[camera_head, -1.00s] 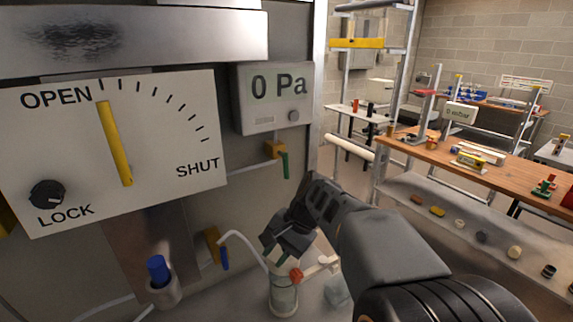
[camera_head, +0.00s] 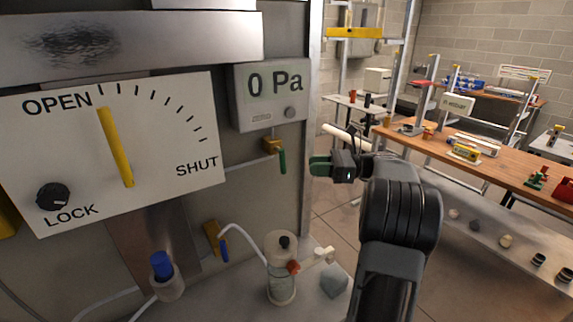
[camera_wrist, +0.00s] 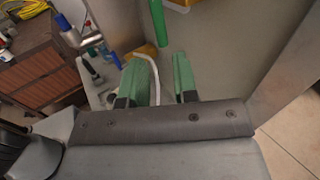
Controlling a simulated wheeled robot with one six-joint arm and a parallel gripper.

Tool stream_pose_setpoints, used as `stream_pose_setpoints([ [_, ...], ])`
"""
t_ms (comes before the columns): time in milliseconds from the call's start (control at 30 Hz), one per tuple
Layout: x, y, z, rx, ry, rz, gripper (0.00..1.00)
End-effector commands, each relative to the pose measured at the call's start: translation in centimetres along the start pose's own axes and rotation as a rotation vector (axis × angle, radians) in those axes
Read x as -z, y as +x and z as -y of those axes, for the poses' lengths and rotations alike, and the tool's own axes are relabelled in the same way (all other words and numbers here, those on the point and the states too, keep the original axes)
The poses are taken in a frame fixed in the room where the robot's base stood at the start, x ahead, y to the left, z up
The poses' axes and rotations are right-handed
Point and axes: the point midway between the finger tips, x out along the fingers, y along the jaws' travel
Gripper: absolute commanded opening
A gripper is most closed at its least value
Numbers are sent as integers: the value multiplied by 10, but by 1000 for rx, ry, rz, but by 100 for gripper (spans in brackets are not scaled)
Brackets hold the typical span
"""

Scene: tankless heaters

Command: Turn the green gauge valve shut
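The green gauge valve has a brass body (camera_head: 272,146) on a pipe below the pressure gauge box and a green lever (camera_head: 283,162) hanging straight down. In the wrist view the green lever (camera_wrist: 158,22) shows at the top, ahead of the fingers. My gripper (camera_head: 316,166) is just right of the lever in the head view, apart from it. Its green-padded fingers (camera_wrist: 161,78) are parted with nothing held between them. The gauge (camera_head: 271,95) reads 0 Pa.
A panel (camera_head: 110,150) with a yellow pointer near OPEN and a LOCK knob is at left. A blue-handled valve (camera_head: 218,244), a blue-capped holder (camera_head: 164,278) and a clear bottle (camera_head: 282,278) sit below. A wooden workbench (camera_head: 500,165) stands at right.

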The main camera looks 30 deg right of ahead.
Motion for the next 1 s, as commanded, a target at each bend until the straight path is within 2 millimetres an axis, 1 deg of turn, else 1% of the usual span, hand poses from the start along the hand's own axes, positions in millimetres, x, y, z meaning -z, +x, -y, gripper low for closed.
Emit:
stream_pose_setpoints([
  [33, -2, 12, 0, -3, 0, 0, 27],
  [200, -1, 42, 0, -3, -2, -1, 27],
  [300, -1, 57, -1, -2, 0, -1, 27],
  [433, -1, 71, 0, -1, -1, -1, 27],
  [633, 0, 82, 0, 0, -1, -1, 27],
  [967, 0, 84, 0, 1, -1, -2, 27],
  [1000, 0, 84, 0, 1, -1, -2, 24],
])
